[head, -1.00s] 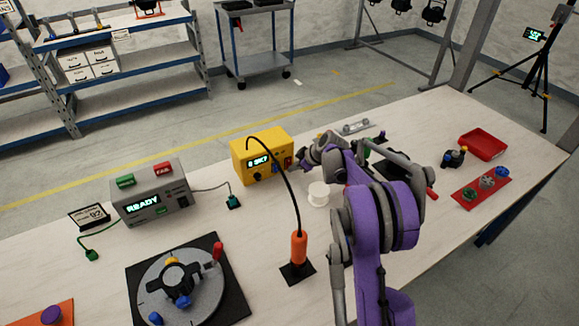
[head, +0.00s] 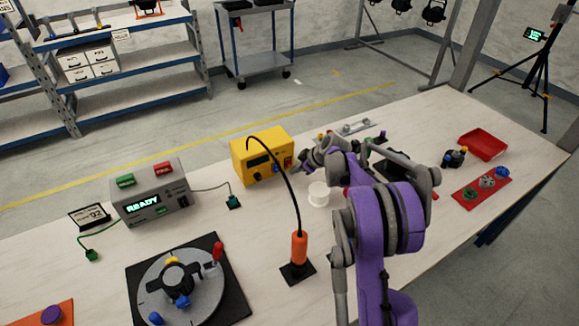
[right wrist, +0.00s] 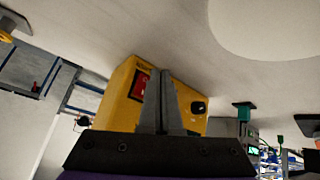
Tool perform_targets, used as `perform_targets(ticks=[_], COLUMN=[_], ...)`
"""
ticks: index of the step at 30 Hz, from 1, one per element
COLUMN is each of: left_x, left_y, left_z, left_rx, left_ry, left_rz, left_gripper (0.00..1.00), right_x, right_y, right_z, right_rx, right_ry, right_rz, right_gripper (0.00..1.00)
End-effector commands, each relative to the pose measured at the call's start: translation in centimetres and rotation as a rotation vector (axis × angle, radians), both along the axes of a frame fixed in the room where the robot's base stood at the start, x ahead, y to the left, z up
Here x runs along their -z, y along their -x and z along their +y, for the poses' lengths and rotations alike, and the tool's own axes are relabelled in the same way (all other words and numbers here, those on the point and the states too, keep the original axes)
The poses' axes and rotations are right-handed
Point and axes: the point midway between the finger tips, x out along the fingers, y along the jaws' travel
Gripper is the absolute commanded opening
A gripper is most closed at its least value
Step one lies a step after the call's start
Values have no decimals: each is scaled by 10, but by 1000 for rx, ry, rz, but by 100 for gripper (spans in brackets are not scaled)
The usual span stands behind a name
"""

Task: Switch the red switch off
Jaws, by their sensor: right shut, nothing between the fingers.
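The yellow box (head: 250,146) stands on the table with a dark display, a black knob and a red switch (head: 288,161) at the right end of its front. In the right wrist view the yellow box (right wrist: 118,98) fills the middle, with the red switch (right wrist: 138,86) just left of my fingers. My right gripper (head: 297,169) is shut and empty, its tips at the box's front beside the red switch. I cannot tell whether they touch it, and the rocker's tilt is too small to read. My left gripper is not in view.
A black cable arches from the box to an orange-handled tool (head: 299,247) in front. A white spool (head: 318,194) stands close under my right arm. A grey READY box (head: 152,197) and a round turntable (head: 181,283) are to the left. A red tray (head: 483,145) lies far right.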

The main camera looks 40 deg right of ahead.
Motion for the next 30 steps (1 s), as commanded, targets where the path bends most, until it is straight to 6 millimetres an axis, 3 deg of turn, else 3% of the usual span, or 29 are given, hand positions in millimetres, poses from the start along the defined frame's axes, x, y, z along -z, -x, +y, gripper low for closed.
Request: perform_targets(ticks=[18,30], left_x=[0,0], left_y=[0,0], left_z=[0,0], left_rx=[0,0], left_ry=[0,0], left_rz=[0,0], left_gripper=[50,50], right_x=[-7,-7], right_y=[47,49], right_z=[5,5], right_rx=[1,0], right_ry=[0,0], right_rz=[0,0], right_gripper=[0,0])
